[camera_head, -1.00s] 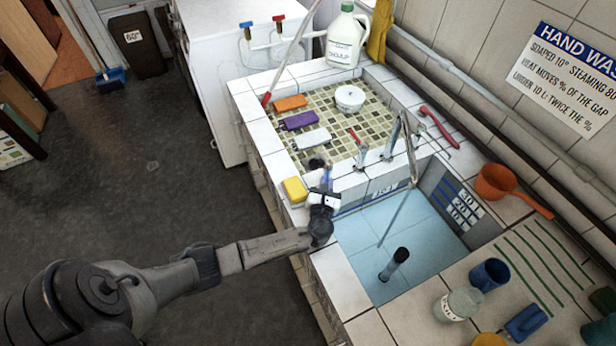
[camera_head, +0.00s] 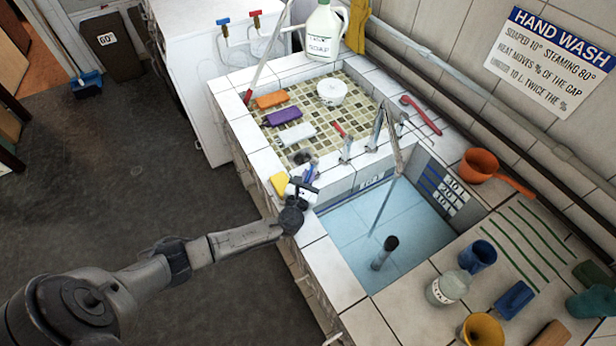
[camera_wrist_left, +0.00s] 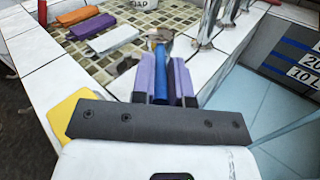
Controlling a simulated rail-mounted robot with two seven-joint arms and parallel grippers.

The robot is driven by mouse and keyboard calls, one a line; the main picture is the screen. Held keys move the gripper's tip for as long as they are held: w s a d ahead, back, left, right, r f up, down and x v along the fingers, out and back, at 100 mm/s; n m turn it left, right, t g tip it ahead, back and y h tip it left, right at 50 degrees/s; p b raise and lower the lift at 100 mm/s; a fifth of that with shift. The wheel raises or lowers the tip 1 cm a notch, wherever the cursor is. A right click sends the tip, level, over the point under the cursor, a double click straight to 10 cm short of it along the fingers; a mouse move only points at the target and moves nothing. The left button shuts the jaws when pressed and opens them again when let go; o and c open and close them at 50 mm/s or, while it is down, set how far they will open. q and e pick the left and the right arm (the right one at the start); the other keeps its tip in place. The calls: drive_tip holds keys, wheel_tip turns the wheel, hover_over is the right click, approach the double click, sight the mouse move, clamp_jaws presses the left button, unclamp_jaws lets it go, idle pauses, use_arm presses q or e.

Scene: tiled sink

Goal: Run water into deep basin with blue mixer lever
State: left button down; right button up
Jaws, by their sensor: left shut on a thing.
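The blue mixer lever (camera_head: 310,171) stands on the tiled rim between the shallow mosaic bay and the deep basin (camera_head: 345,218). My left gripper (camera_head: 304,180) is shut on it. In the left wrist view the lever (camera_wrist_left: 174,82) sits between the purple-grey finger pads of the gripper (camera_wrist_left: 166,92). A metal spout (camera_head: 392,145) reaches over the basin. A thin grey streak (camera_head: 383,207), looking like a water stream, runs from its end down to the pale blue basin floor. A red lever (camera_head: 339,130) tops a chrome fitting nearby. My right gripper is out of view.
A dark-topped standpipe (camera_head: 386,250) rises in the basin. A yellow sponge (camera_head: 279,182) lies beside my left gripper. Orange, purple and white blocks and a white tub (camera_head: 332,92) lie in the mosaic bay. An orange scoop (camera_head: 480,165) and cups stand to the right.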

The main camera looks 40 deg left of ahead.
use_arm(q)
drive_tip(key=c, duration=1.1)
unclamp_jaws()
drive_tip(key=b+v, duration=0.1)
drive_tip(key=v, duration=1.1)
drive_tip(key=shift+b, duration=0.3)
drive_tip(key=shift+v, duration=0.85)
drive_tip(key=shift+c, duration=0.2)
